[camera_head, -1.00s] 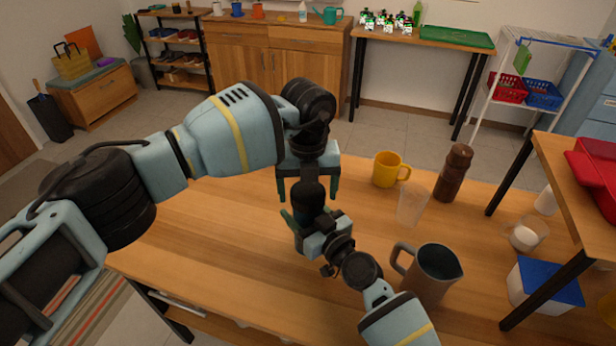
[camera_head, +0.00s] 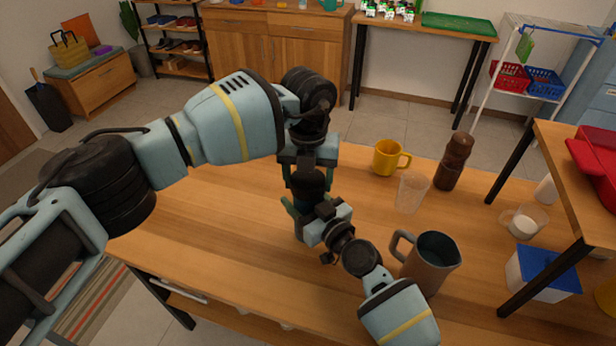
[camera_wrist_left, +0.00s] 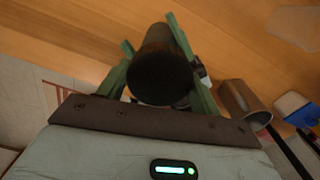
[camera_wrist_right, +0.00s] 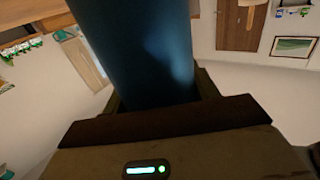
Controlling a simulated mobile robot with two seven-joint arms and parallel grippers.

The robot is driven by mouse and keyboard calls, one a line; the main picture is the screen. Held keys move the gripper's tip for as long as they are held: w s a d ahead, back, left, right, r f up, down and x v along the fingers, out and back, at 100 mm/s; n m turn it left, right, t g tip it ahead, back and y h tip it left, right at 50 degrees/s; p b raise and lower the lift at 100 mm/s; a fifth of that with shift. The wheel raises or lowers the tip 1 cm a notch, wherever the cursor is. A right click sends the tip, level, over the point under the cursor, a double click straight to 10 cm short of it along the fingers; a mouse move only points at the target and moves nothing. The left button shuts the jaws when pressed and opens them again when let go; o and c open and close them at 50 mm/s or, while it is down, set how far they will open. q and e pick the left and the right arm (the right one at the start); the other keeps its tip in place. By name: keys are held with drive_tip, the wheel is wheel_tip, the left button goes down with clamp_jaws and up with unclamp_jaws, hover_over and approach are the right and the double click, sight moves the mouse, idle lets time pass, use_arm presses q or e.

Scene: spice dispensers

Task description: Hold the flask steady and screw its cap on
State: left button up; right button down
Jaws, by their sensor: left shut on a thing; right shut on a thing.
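The flask is a dark blue cylinder that fills the upper middle of the right wrist view (camera_wrist_right: 145,45). My right gripper (camera_head: 308,207) is shut on it and holds it above the table. In the left wrist view a dark round top, which looks like the cap (camera_wrist_left: 160,78), sits between the green fingers. My left gripper (camera_head: 308,178) is directly above the right one and shut on this dark top. The head view shows only a dark piece between the two grippers. The seam between cap and flask is hidden, so I cannot tell how they meet.
A clear cup (camera_head: 411,193), a yellow mug (camera_head: 388,158) and a brown bottle (camera_head: 454,162) stand to the right. A blue-lidded container (camera_head: 540,275) is farther right. The table's left part is bare.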

use_arm(q)
drive_tip(key=m, duration=0.6)
drive_tip(key=shift+m, duration=0.3)
drive_tip(key=m, duration=0.6)
drive_tip(key=o, duration=1.1)
drive_tip(key=shift+r, duration=0.1)
drive_tip(key=shift+r, duration=2.15)
drive_tip(key=shift+c, duration=0.5)
wheel_tip(320, 180, up, 4)
drive_tip(key=n, duration=0.5)
drive_tip(key=shift+f+n, duration=0.25)
drive_tip(key=shift+n, duration=0.15)
